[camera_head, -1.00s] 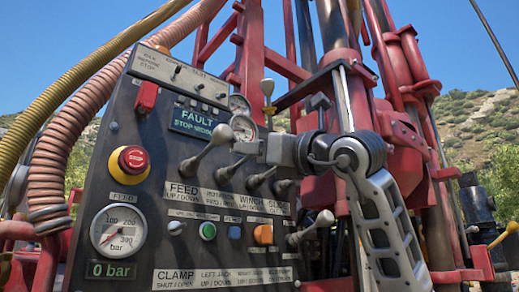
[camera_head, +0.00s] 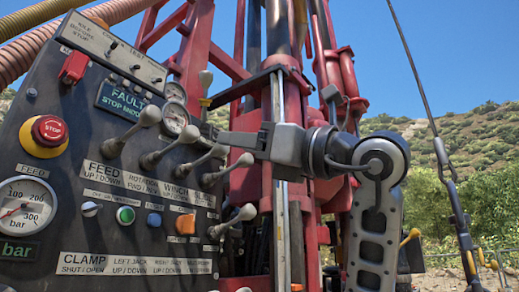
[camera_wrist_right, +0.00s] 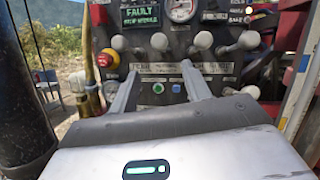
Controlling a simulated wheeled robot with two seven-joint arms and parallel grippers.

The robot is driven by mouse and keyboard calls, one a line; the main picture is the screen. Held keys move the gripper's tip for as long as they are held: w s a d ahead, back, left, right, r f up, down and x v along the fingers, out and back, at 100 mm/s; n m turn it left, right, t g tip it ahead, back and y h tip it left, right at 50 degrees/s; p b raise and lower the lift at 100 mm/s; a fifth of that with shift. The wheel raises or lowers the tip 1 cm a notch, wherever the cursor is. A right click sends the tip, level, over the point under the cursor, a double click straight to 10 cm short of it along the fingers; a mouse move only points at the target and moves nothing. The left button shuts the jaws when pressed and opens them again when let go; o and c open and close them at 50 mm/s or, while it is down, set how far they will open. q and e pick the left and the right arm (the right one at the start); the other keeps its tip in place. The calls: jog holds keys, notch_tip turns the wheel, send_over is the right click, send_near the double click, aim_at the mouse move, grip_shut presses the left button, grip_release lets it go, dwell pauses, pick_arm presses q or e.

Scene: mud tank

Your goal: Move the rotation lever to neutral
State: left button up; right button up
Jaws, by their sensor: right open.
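The rotation lever (camera_head: 190,134) is second from the left in the row on the dark control panel (camera_head: 60,105), with a pale round knob. Its shaft slants up and out like the neighbouring levers; I cannot tell its exact setting. It also shows in the right wrist view (camera_wrist_right: 159,41), beyond and between my fingertips. My right gripper (camera_head: 208,131) is open, its fingers pointing at the panel, just right of the rotation knob. In the wrist view the open fingers (camera_wrist_right: 160,72) have nothing between them close up. My left gripper is not in view.
The feed lever (camera_head: 148,116) stands left of the rotation lever; the winch lever (camera_head: 220,151) and slew lever (camera_head: 245,160) stand close on its right. A red stop button (camera_head: 50,130) is at the panel's left. Red mast parts (camera_head: 255,100) rise behind my gripper.

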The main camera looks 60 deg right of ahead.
jog(key=shift+v, duration=1.15)
